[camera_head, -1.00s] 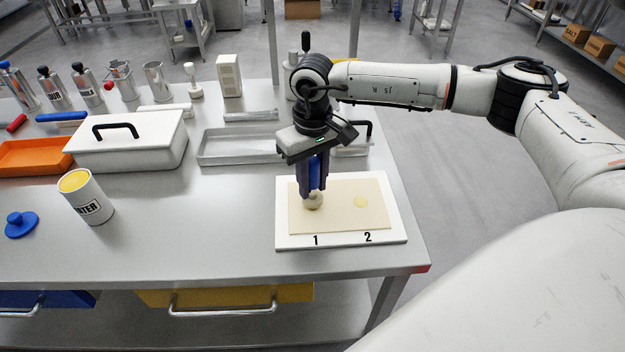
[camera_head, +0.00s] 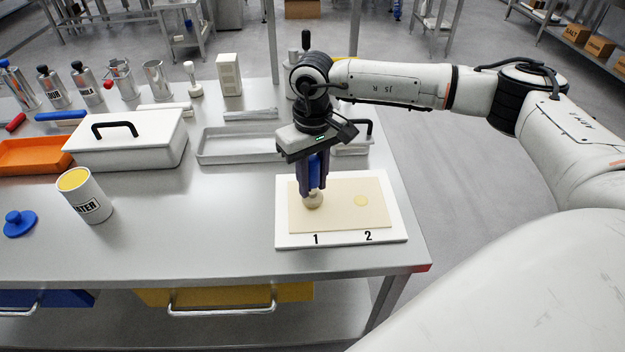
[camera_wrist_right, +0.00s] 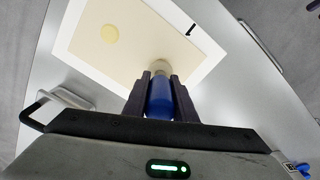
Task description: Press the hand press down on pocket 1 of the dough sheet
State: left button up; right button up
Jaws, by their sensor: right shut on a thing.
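The dough sheet (camera_head: 340,219) is a pale rectangle on a white board (camera_head: 340,240) marked 1 and 2 along its front edge. My right gripper (camera_head: 313,190) points down over the side marked 1 and is shut on the blue handle of the hand press (camera_head: 312,200). The blue handle (camera_wrist_right: 159,98) also shows between the fingers in the right wrist view. The press's pale round head stands upright on or just above the dough, hiding pocket 1; I cannot tell whether it touches. A round yellow filling (camera_head: 361,201) lies on the side marked 2. My left gripper is out of view.
A metal tray (camera_head: 240,147) lies behind the board. The table between can and board is clear.

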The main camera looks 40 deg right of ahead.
aim_at(312, 158)
jog(key=shift+f+b, duration=0.65)
jog(key=shift+f, duration=0.05)
dwell(2.3)
jog(key=shift+r, duration=0.1)
jog(key=shift+r+p, duration=2.15)
jog(key=shift+r, duration=1.4)
